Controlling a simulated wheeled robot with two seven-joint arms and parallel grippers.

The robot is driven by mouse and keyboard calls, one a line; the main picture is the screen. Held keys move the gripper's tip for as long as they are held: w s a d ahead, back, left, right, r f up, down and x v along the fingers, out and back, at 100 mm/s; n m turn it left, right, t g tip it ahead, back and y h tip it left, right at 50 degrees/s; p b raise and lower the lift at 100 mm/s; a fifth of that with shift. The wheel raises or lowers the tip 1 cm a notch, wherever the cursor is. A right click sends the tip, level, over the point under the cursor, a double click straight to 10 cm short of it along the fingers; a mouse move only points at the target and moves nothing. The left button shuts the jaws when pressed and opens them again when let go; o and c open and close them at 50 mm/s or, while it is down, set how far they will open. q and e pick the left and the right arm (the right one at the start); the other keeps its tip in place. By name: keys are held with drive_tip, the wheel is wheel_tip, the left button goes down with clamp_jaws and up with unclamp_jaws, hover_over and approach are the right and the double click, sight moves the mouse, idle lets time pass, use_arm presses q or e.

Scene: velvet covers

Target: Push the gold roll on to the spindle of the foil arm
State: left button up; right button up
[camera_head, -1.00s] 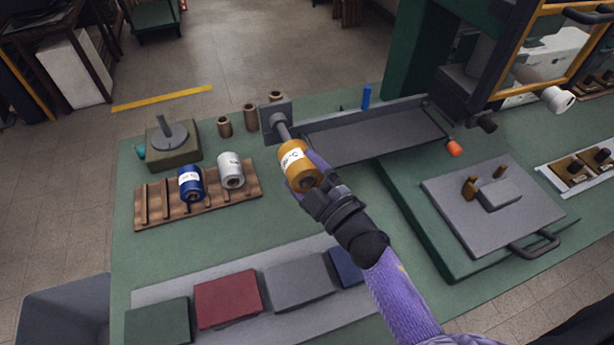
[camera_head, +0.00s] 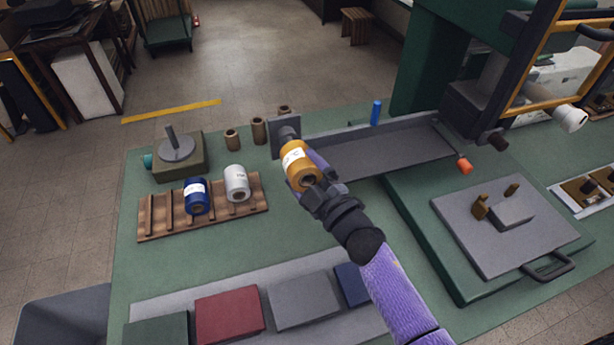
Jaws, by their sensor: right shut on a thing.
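The gold roll (camera_head: 295,157) with a white label is in my right gripper (camera_head: 304,172), which is shut around it. The foil arm's grey end plate (camera_head: 283,128) stands just behind the roll. A short dark stub of the spindle (camera_head: 287,133) shows between the plate and the roll; the rest of it is hidden by the roll. The roll lies in line with the spindle and appears to be around it, with a small gap to the plate. My left gripper is not in view.
A wooden rack (camera_head: 165,218) holds a blue roll (camera_head: 196,196) and a silver roll (camera_head: 236,183) at left. Brown cores (camera_head: 258,131) stand behind. A grey tray (camera_head: 380,150) lies right of the plate. Coloured covers (camera_head: 228,314) lie in front.

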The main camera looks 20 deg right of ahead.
drive_tip(key=shift+w+f+b, duration=0.1)
drive_tip(key=shift+w+b, duration=0.2)
drive_tip(key=shift+w, duration=0.45)
drive_tip(key=shift+w+f+b, duration=0.1)
drive_tip(key=shift+w+b, duration=0.2)
drive_tip(key=shift+w, duration=0.75)
